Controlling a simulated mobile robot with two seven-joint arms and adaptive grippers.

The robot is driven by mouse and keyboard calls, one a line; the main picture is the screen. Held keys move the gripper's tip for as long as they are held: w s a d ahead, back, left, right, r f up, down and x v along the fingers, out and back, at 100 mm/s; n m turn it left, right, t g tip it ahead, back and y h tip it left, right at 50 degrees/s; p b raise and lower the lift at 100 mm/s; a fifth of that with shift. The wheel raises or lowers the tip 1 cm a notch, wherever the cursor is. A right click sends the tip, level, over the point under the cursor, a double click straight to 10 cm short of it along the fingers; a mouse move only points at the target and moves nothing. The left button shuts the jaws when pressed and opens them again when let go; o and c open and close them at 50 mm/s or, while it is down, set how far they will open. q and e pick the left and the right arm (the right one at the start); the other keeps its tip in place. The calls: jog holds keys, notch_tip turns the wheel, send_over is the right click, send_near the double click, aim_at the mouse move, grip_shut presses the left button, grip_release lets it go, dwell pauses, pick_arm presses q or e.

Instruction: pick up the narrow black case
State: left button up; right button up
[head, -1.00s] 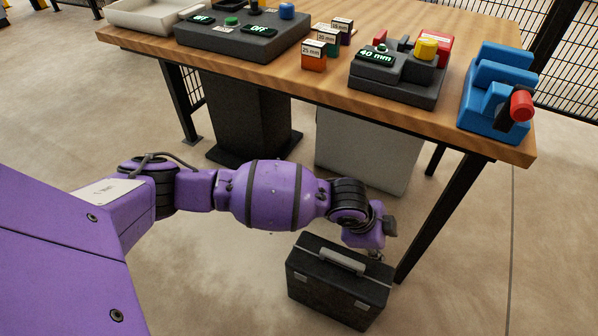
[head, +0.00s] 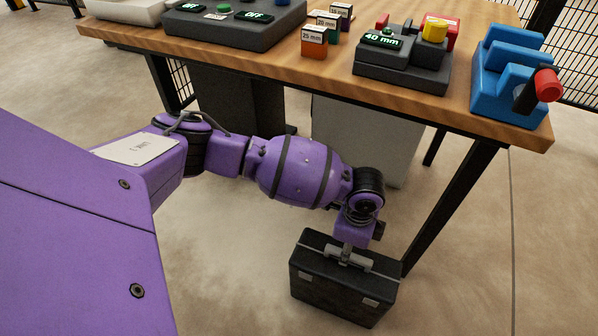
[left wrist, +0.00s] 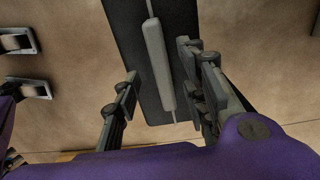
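The narrow black case (head: 338,284) stands upright on the floor in front of the table's right leg. It has a grey handle on top and two pale latches on its front. My left gripper (head: 347,255) is right over the handle in the head view. In the left wrist view the case (left wrist: 127,40) lies below the gripper, and its pale handle (left wrist: 155,60) runs between the two fingers. The left gripper (left wrist: 163,85) is open, with a visible gap on each side of the handle. My right gripper is in neither view.
A wooden table (head: 270,72) stands behind the case, with a black leg (head: 455,210) close to its right side. Dark and pale blocks stand under the table. Control boxes, small labelled blocks and a blue fixture (head: 505,85) are on top. The floor left of the case is clear.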

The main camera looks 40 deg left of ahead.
aim_at(341, 279)
pick_arm(q)
jog(key=f, duration=0.1)
jog(key=f+b, duration=0.2)
jog(key=f, duration=0.1)
jog(key=shift+w+d, duration=0.3)
jog(key=shift+d, duration=0.05)
jog(key=shift+f, duration=0.15)
jog(key=shift+c, duration=1.2)
grip_shut()
jog(key=shift+w+r, duration=0.1)
jog(key=shift+r, duration=0.1)
